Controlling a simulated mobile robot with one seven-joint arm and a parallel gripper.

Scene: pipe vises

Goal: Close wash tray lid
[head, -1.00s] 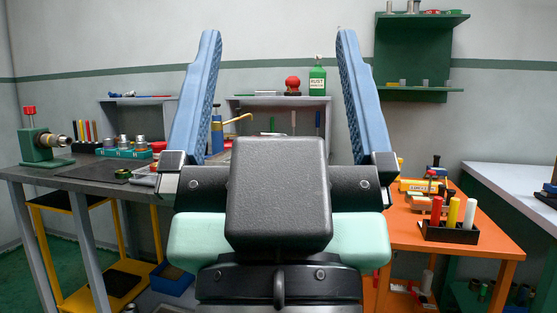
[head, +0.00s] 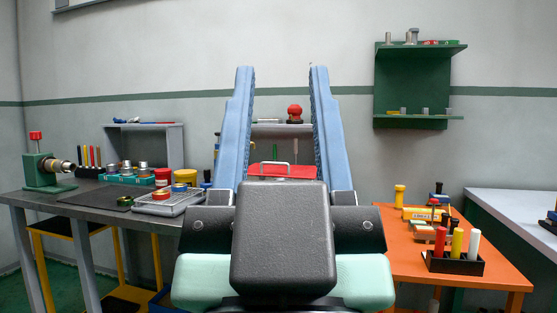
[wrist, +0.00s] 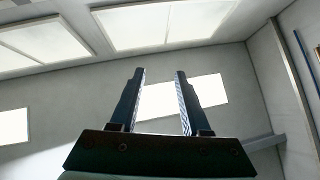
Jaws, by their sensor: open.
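A red panel with a pale handle (head: 283,171), which looks like the wash tray lid, shows in the head view between my gripper's fingers, beyond my wrist. My gripper covers its lower part and whatever lies under it, so I cannot tell how far the lid is open. My gripper (head: 281,70) is open and empty, its two blue fingers pointing up and away. In the wrist view my gripper (wrist: 160,72) is spread against the wall and ceiling lights, with no lid in sight.
A grey bench on the left holds a wire basket (head: 168,202), a yellow tin (head: 185,177) and a green vise (head: 46,170). An orange table (head: 492,275) on the right carries a black holder (head: 453,263) with coloured cylinders. A green shelf (head: 412,85) hangs on the wall.

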